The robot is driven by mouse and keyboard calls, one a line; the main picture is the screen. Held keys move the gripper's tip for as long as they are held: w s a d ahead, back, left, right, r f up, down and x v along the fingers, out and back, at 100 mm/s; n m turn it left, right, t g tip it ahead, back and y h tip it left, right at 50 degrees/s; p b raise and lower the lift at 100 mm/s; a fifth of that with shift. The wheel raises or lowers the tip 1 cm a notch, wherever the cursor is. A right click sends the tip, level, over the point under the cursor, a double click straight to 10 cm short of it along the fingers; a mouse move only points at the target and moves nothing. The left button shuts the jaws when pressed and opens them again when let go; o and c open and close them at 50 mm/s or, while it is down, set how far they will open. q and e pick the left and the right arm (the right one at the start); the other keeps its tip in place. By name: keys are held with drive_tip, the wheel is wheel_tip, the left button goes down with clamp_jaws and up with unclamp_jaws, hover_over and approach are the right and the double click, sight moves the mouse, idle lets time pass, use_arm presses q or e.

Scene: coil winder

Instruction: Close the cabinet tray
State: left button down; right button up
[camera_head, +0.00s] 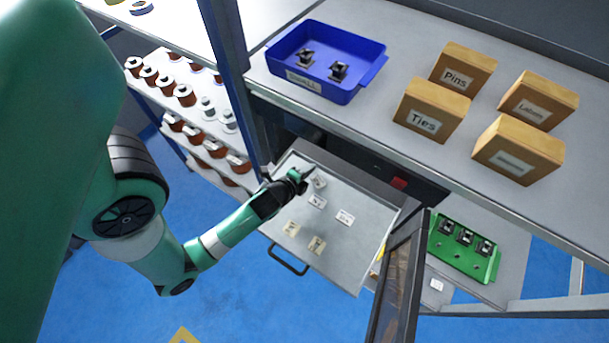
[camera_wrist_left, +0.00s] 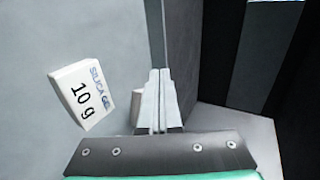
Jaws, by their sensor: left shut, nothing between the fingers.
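The cabinet tray (camera_head: 335,260) is a grey drawer, pulled out from under the bench, with a dark handle (camera_head: 288,263) on its front edge. Several small white and cream packets lie in it. My left gripper (camera_head: 306,173) is over the tray's back left part, near the cabinet opening, shut and empty. In the left wrist view its closed fingertips (camera_wrist_left: 160,77) point at the tray's inside, with a "Silica gel 10 g" packet (camera_wrist_left: 85,97) to their left. Another pale packet is partly hidden behind the fingers. My right gripper is not in view.
A dark framed panel (camera_head: 398,280) stands at the tray's right side. A green tray (camera_head: 465,255) with black parts is beyond it. On the bench above are a blue bin (camera_head: 325,58) and several labelled boxes. Shelves of spools are at left. Blue floor lies open before the tray.

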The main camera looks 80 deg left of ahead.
use_arm(q)
drive_tip(key=shift+w+a+f, duration=0.3)
drive_tip(key=shift+a, duration=0.1)
drive_tip(key=shift+a, duration=0.1)
